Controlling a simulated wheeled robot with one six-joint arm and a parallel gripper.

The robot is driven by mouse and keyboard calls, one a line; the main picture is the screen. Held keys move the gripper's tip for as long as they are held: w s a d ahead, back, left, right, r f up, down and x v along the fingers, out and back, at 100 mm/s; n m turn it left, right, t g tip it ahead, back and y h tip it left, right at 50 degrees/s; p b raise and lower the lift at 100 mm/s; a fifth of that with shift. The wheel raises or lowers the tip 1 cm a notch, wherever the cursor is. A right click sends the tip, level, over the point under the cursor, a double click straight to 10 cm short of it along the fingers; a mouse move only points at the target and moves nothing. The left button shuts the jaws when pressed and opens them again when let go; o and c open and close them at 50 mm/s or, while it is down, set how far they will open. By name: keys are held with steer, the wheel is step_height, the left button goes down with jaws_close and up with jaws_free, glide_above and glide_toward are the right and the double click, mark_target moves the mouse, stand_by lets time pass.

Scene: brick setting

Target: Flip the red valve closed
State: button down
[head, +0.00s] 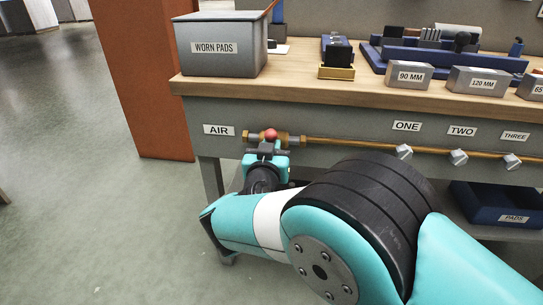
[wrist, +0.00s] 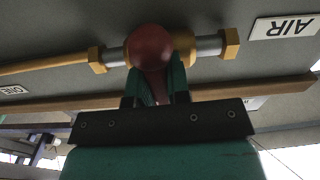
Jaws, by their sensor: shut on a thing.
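The red valve handle (head: 271,134) sits on the brass air pipe under the bench edge, just right of the AIR label. In the wrist view the red handle (wrist: 150,50) shows a round end facing the camera, with its narrower part running down between the fingers. My gripper (head: 267,150) reaches up to it from below. In the wrist view my gripper (wrist: 157,85) has its two teal fingers close on either side of the handle's narrow part, shut on it. The valve body behind the handle is mostly hidden.
The brass pipe (head: 345,146) runs right along the bench front past several grey knobs under labels ONE, TWO and THREE. A WORN PADS bin (head: 220,62) and grey blocks stand on the bench top (head: 310,85). A blue PADS bin (head: 495,205) sits below. Floor at left is clear.

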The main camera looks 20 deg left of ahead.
steer(key=shift+m, duration=0.3)
steer(key=c, duration=1.1)
jaws_free()
steer(key=b+v, duration=0.2)
steer(key=v, duration=1.5)
steer(key=shift+s+f, duration=0.1)
steer(key=shift+s, duration=0.1)
